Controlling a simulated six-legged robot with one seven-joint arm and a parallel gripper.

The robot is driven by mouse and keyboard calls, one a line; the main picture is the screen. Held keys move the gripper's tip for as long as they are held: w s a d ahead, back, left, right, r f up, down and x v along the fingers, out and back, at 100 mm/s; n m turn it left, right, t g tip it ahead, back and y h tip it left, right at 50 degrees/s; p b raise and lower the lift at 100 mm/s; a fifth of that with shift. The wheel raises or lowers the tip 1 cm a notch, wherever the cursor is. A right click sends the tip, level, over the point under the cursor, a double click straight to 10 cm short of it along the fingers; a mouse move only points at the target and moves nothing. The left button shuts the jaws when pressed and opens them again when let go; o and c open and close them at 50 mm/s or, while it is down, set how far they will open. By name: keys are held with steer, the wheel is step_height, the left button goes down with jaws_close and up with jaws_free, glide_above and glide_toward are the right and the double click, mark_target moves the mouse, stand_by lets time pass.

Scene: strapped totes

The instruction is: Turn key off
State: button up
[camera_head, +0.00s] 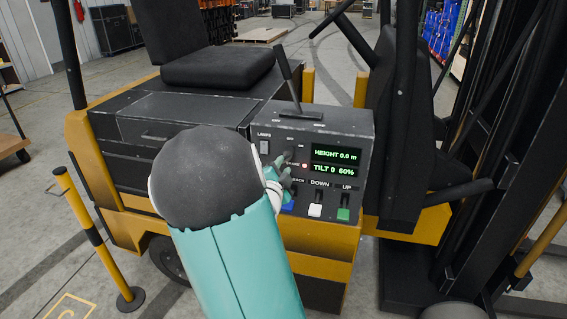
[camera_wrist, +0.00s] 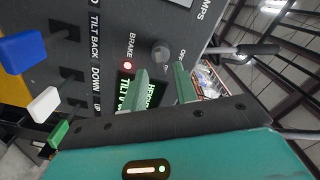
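The grey control panel (camera_head: 340,128) on the forklift carries a round grey key switch (camera_wrist: 160,53) with an OFF label beside it. In the head view the switch is largely hidden by my gripper (camera_head: 283,170). In the wrist view my gripper (camera_wrist: 163,76) has its two green fingers apart, with nothing between them. The switch shows just beyond the gap between the fingertips; I cannot tell whether they touch it. The panel display (camera_head: 335,162) is lit green with "HEIGHT 0.0 m" and "TILT 0 60%". The red brake light (camera_head: 305,166) is lit.
A black lever (camera_head: 288,78) rises from the top of the panel. Blue (camera_wrist: 22,51), white (camera_wrist: 44,104) and green (camera_head: 344,213) switches sit close to my gripper. A black seat (camera_head: 215,67) is behind left, and the dark mast (camera_head: 490,130) stands at right.

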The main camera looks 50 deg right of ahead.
mark_target(284, 162)
steer(key=shift+x, duration=1.65)
steer(key=shift+w, duration=0.1)
steer(key=shift+c, duration=0.4)
jaws_close()
steer(key=shift+n, duration=0.4)
steer(key=n, duration=0.5)
steer(key=shift+n, duration=0.3)
steer(key=n, duration=0.5)
steer(key=shift+n, duration=0.3)
